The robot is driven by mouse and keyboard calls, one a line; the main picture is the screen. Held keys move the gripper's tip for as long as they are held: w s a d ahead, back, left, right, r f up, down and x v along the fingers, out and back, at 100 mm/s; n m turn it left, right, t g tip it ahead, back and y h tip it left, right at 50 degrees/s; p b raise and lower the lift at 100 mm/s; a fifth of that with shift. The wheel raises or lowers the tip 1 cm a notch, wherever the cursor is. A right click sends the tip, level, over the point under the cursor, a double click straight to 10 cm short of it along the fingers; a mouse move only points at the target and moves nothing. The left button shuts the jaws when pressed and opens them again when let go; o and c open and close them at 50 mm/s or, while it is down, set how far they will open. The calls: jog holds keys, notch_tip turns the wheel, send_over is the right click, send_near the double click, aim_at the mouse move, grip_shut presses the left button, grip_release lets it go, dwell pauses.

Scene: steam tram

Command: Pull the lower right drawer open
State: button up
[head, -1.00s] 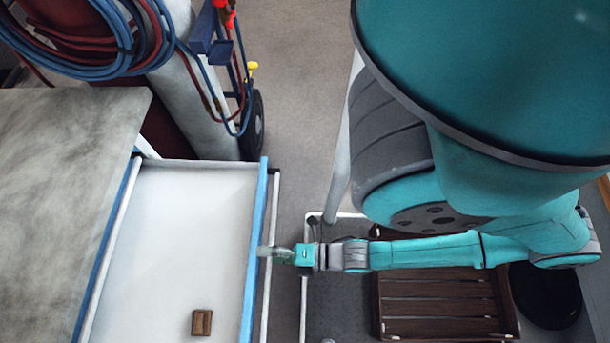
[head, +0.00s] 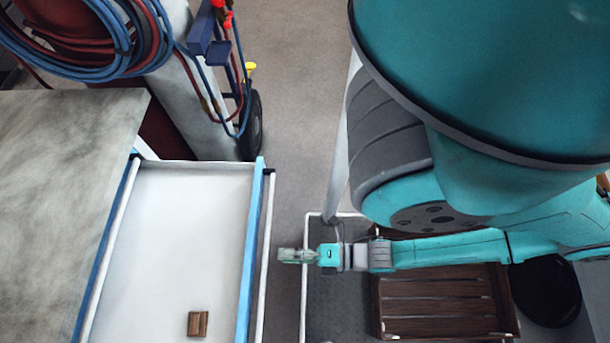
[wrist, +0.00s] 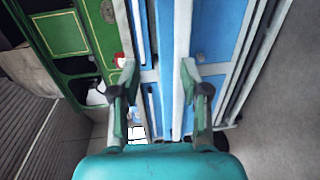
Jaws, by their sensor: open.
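A drawer (head: 180,230) with a pale inside and a blue front (head: 252,240) is pulled out from under a grey worktop in the head view. A pale handle bar (head: 266,250) runs along the outer side of its front. My gripper (head: 283,256) is to the right of this bar, apart from it, with its fingers pointing left. I cannot tell which panel is the lower right drawer.
A small brown block (head: 198,323) lies in the open drawer. A gas bottle cart with hoses (head: 225,80) stands behind it. Clear grey floor (head: 290,100) lies between the cart and my base. A green panel (wrist: 60,35) is left in the wrist view.

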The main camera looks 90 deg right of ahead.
jog(key=shift+s, duration=1.85)
